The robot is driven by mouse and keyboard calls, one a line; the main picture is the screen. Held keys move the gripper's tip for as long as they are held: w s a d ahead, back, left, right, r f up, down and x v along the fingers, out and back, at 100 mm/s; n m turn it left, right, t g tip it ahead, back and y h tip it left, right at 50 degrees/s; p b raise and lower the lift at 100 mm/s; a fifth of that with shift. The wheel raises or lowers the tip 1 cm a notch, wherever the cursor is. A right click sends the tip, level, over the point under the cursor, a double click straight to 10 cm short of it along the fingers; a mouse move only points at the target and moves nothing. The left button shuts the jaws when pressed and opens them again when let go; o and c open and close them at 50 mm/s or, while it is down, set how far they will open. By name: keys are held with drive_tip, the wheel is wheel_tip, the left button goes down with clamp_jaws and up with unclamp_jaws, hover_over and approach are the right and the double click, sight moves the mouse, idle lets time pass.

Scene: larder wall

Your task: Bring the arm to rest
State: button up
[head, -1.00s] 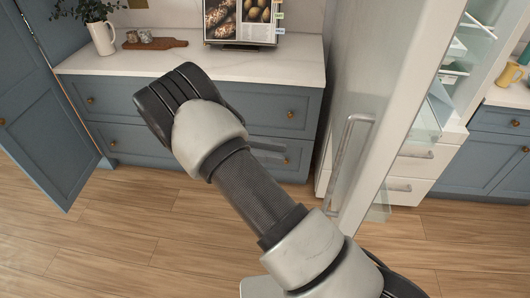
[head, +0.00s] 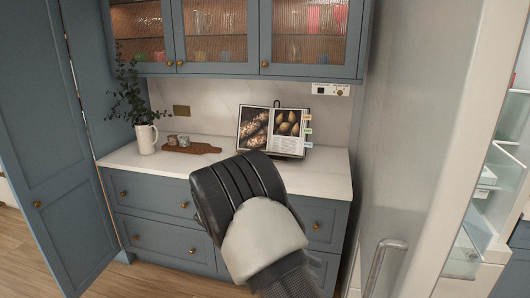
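My arm reaches up from the bottom edge of the head view, its black and pale grey links standing in front of the blue drawers. The fingers of my gripper do not show, so I cannot see whether it is open or shut or holds anything.
An open fridge door (head: 415,130) with a handle (head: 384,268) stands right of my arm. Behind are a white counter (head: 325,180), a cookbook on a stand (head: 272,130), a plant in a white jug (head: 146,139), a wooden board (head: 195,148) and wall cabinets (head: 220,35). A tall blue door (head: 45,150) stands left.

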drive_tip(key=s+d+r+m+t+y+p, duration=0.2)
drive_tip(key=s+d+r+m+t+y, duration=0.2)
drive_tip(key=s+r+m+t+y, duration=0.8)
drive_tip(key=shift+s+d+r+y, duration=0.2)
drive_tip(key=shift+s+r+y, duration=0.6)
drive_tip(key=shift+s+r, duration=0.65)
drive_tip(key=shift+s+d+f, duration=0.1)
drive_tip(key=shift+s+f, duration=0.1)
drive_tip(key=shift+f, duration=0.05)
